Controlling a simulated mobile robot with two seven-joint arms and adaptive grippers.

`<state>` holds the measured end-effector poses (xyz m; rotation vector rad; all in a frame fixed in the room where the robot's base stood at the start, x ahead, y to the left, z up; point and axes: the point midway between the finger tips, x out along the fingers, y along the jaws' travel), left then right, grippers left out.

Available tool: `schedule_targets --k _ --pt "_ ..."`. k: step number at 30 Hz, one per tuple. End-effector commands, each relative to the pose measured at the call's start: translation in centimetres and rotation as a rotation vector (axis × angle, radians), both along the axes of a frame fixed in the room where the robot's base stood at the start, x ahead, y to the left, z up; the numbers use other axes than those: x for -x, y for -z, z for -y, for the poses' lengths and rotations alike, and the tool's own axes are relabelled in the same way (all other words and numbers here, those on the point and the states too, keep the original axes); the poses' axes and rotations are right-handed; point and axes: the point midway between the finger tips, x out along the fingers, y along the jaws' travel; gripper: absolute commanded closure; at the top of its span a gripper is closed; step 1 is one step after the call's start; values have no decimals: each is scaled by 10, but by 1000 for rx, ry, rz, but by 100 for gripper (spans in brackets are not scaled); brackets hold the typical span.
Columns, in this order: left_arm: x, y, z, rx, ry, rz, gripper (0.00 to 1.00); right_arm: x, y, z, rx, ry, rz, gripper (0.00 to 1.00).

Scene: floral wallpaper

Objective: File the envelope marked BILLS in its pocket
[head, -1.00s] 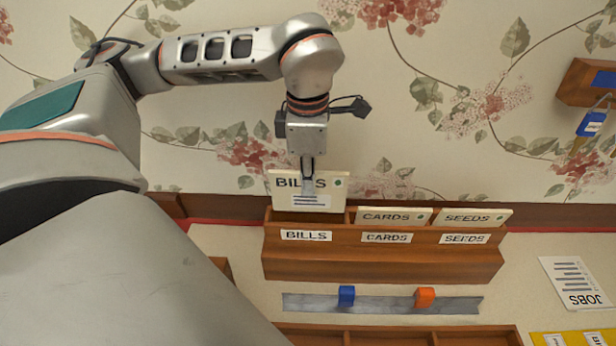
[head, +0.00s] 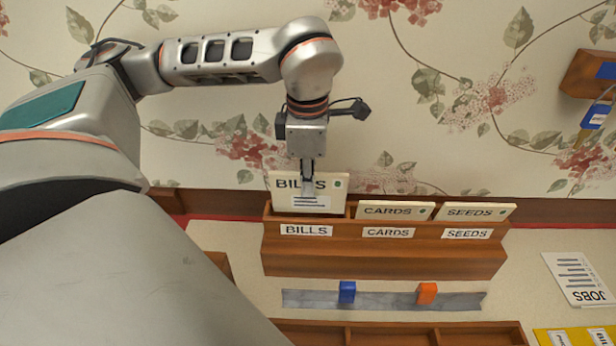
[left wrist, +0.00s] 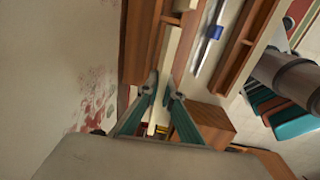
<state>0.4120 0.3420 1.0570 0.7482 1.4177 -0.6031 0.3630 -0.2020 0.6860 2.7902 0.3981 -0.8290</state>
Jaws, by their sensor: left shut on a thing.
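The cream envelope marked BILLS (head: 283,198) is upright at the BILLS pocket, the left one of the wooden file box (head: 385,262). It stands higher than the envelopes beside it. Its lower edge lies at the pocket's mouth, behind the front board; how deep it reaches I cannot tell. My left gripper (head: 308,188) comes down from above and is shut on the envelope's upper middle, covering part of its lettering. In the left wrist view, the fingers (left wrist: 160,88) point at the wooden box (left wrist: 136,50). My right gripper is not in view.
The CARDS envelope (head: 393,211) and SEEDS envelope (head: 476,211) sit in the other pockets. In front lie a grey strip with a blue block (head: 347,292) and an orange block (head: 427,293), then a wooden tray (head: 400,333). The flowered wall is close behind.

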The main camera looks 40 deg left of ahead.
Motion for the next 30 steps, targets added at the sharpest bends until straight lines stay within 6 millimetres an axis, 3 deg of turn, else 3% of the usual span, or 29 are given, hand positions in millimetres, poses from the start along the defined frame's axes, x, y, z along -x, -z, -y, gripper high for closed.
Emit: schedule_targets --k 18,30 --pt "0 35 0 0 -1 -1 100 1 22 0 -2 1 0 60" --pt "0 39 0 0 -1 0 100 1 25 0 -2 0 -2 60"
